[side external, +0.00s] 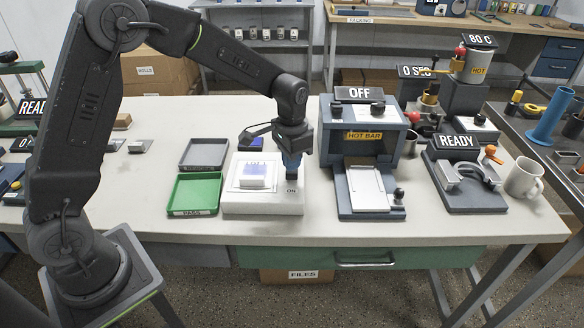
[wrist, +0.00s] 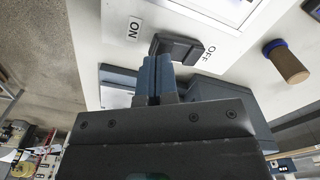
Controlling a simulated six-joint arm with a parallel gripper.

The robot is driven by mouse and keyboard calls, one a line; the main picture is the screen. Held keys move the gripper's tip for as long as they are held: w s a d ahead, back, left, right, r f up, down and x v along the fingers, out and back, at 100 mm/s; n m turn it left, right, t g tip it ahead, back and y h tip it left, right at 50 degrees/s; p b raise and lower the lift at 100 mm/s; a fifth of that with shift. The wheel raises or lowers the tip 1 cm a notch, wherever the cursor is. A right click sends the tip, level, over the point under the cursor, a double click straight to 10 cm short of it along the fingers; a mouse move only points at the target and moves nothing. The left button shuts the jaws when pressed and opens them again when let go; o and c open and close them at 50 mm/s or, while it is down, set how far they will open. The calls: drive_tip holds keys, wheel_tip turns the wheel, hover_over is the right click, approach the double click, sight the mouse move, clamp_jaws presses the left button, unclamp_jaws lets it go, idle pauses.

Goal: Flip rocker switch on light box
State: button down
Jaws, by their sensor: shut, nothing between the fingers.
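The white light box (side external: 255,208) sits on the bench with a small stack of blue-edged white pieces (side external: 253,176) on its top. Its dark rocker switch (wrist: 178,47) shows in the wrist view between an ON label (wrist: 133,29) and an OFF label (wrist: 208,50). My gripper (side external: 291,174) points down over the right end of the box, just behind the ON label. In the wrist view the blue fingers of my gripper (wrist: 155,62) are together and empty, overlapping the rocker's ON end. Whether they touch it I cannot tell.
A green PASS tray (side external: 194,210) and a grey tray (side external: 204,153) stand left of the box. The hot bar press (side external: 364,137), with an OFF sign, stands close on the right. A wooden-handled object (wrist: 287,62) shows in the wrist view. The front bench strip is clear.

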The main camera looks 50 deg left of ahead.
sight(291, 173)
drive_tip(key=shift+f, duration=1.15)
idle(0.4)
drive_tip(key=shift+r, duration=3.55)
drive_tip(key=s+r+n+t, duration=0.1)
drive_tip(key=s+r+t, duration=0.1)
drive_tip(key=s+r, duration=0.5)
drive_tip(key=s+r+n+t, duration=0.1)
drive_tip(key=s+r+t, duration=0.1)
drive_tip(key=s+r, duration=0.5)
drive_tip(key=s+f+n+t, duration=0.1)
drive_tip(key=s+f, duration=0.2)
drive_tip(key=s, duration=0.7)
drive_tip(key=shift+s+a+t, duration=0.15)
drive_tip(key=shift+s+t, duration=0.15)
